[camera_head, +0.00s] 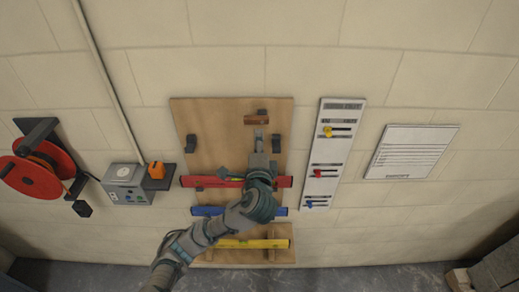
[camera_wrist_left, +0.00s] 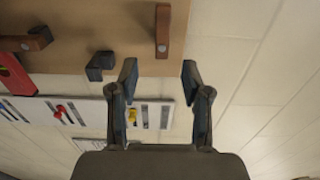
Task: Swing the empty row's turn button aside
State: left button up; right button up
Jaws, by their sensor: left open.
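The wooden board (camera_head: 230,104) hangs on the wall. Its top row has two dark brackets, left (camera_head: 191,143) and right (camera_head: 276,143), with no level between them. A brown wooden turn button (camera_head: 256,119) lies crosswise above that row. It also shows in the left wrist view (camera_wrist_left: 163,30), just beyond the fingertips. My left gripper (camera_head: 259,135) is in front of the board, just below this button. Its fingers are apart and empty in the left wrist view (camera_wrist_left: 159,72); I cannot tell whether they touch anything. My right gripper is not in view.
Red (camera_head: 285,181), blue (camera_head: 205,211) and yellow (camera_head: 240,243) levels sit lower on the board, partly behind my arm. A slider panel (camera_head: 340,150) and paper sheet (camera_head: 412,152) are to the right. A red reel (camera_head: 35,175) and grey box (camera_head: 125,175) are left.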

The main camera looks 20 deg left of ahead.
pick_arm(q)
jog(key=s+d, duration=0.2)
jog(key=s, duration=0.1)
jog(key=shift+a, duration=0.15)
